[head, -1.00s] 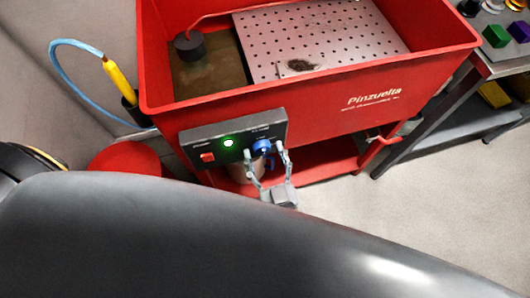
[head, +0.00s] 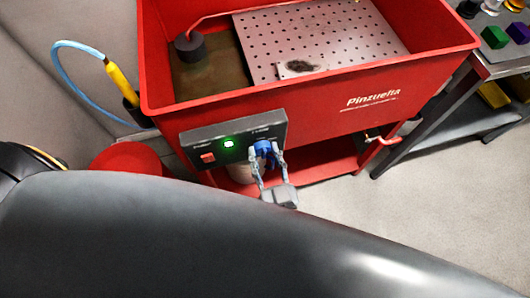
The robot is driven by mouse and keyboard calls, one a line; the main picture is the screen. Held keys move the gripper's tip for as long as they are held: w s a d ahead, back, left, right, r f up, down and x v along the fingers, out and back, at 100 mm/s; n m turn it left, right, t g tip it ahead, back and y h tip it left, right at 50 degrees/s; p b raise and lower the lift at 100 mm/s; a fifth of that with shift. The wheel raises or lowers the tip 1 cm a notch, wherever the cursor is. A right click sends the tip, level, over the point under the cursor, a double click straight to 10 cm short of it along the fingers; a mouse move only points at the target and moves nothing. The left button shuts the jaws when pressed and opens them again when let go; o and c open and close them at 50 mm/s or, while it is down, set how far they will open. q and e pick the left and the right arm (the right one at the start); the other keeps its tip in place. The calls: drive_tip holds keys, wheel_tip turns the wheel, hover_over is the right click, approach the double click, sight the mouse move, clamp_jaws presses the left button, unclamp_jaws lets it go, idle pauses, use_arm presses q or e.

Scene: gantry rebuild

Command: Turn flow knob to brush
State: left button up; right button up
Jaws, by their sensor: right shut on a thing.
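The blue flow knob (head: 263,149) sits at the right part of a dark control panel (head: 200,137) on the front of the red wash basin. My right gripper (head: 266,157) is shut on the knob, with one finger on each side of it. The fingers hide part of the knob, and its setting is too small to read. A green light (head: 228,143) glows left of the knob, and a red switch (head: 208,158) is at the panel's left. My left gripper is not in view.
The red basin (head: 310,133) holds a perforated plate (head: 350,28) and a dark cylinder (head: 190,47). A yellow brush handle (head: 119,80) on a blue hose (head: 62,85) hangs at its left. A grey bench (head: 440,120) stands right. Bare floor lies at lower right.

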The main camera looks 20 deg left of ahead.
drive_tip(key=m+p, duration=0.1)
drive_tip(key=m, duration=0.1)
drive_tip(key=shift+r+m, duration=0.1)
drive_tip(key=shift+m, duration=0.2)
drive_tip(key=m, duration=0.2)
drive_tip(key=shift+d+m+p, duration=0.1)
drive_tip(key=shift+m+p, duration=0.2)
drive_tip(key=shift+p, duration=0.05)
drive_tip(key=m+b, duration=0.1)
drive_tip(key=m, duration=0.4)
drive_tip(key=m+b, duration=0.1)
drive_tip(key=m, duration=0.5)
drive_tip(key=f+m+b, duration=0.1)
drive_tip(key=m, duration=0.5)
drive_tip(key=shift+w, duration=0.1)
drive_tip(key=shift+m, duration=0.4)
drive_tip(key=o, duration=1.2)
drive_tip(key=shift+c, duration=0.2)
